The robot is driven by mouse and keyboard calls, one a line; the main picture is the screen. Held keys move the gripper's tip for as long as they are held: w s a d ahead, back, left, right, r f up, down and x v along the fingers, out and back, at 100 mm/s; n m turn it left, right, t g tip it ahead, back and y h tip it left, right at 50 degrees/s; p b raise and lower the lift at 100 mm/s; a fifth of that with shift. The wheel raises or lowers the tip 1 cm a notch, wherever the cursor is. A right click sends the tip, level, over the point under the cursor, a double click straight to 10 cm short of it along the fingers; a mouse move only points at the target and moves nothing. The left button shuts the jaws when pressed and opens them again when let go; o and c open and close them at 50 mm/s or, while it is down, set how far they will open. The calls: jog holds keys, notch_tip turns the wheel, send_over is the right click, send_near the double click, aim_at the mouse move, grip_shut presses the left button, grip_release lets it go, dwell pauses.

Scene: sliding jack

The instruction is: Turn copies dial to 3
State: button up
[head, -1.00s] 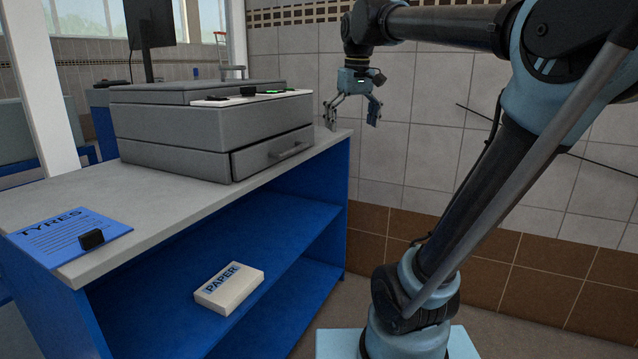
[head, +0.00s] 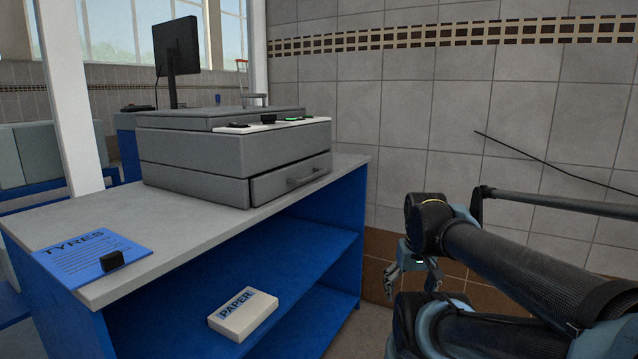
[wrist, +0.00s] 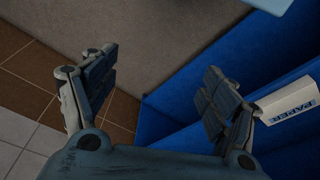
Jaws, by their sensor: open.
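The grey copier (head: 195,150) stands on the counter in the head view. On its top right edge is a white control panel (head: 245,128) with small dark knobs (head: 268,119) and a green-lit part (head: 297,119). Which knob is the copies dial, and its setting, is too small to read. My gripper (head: 411,289) is low, right of the counter and well below the panel, touching nothing. In the wrist view its two fingers (wrist: 150,95) are spread with nothing between them; floor and the blue counter side lie beyond.
A white pack marked PAPER (head: 243,316) lies on the blue shelf; it also shows in the wrist view (wrist: 288,108). A blue TYRES sheet (head: 88,258) with a black block (head: 112,260) lies on the grey counter top (head: 180,228). A tiled wall stands behind my arm.

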jog(key=shift+n, duration=0.6)
jog(key=w+r, duration=0.1)
jog(key=r, duration=0.1)
jog(key=w+r, duration=0.1)
jog(key=r, duration=0.1)
jog(key=w+a+r, duration=0.1)
jog(key=r, duration=0.1)
jog(key=shift+w, duration=0.1)
jog(key=c, duration=0.7)
jog(key=w+a+r+n, duration=0.3)
jog(key=w+a+r, duration=0.25)
jog(key=r, duration=0.65)
jog(key=w+a+r+n+g, duration=0.1)
jog(key=w+a+r+n, duration=0.35)
jog(key=r, duration=0.75)
jog(key=w+a+r+n, duration=0.2)
jog(key=w+a+r, duration=0.3)
jog(key=w+r, duration=0.6)
notch_tip(320, 180, up, 20)
jog(key=n+g, duration=0.1)
jog(key=n, duration=1)
send_over(269, 119)
jog(key=shift+w+a+f, duration=0.1)
jog(key=shift+w+f, duration=0.1)
jog(key=shift+w, duration=0.15)
jog(key=shift+f, duration=0.1)
jog(key=shift+f, duration=8.55)
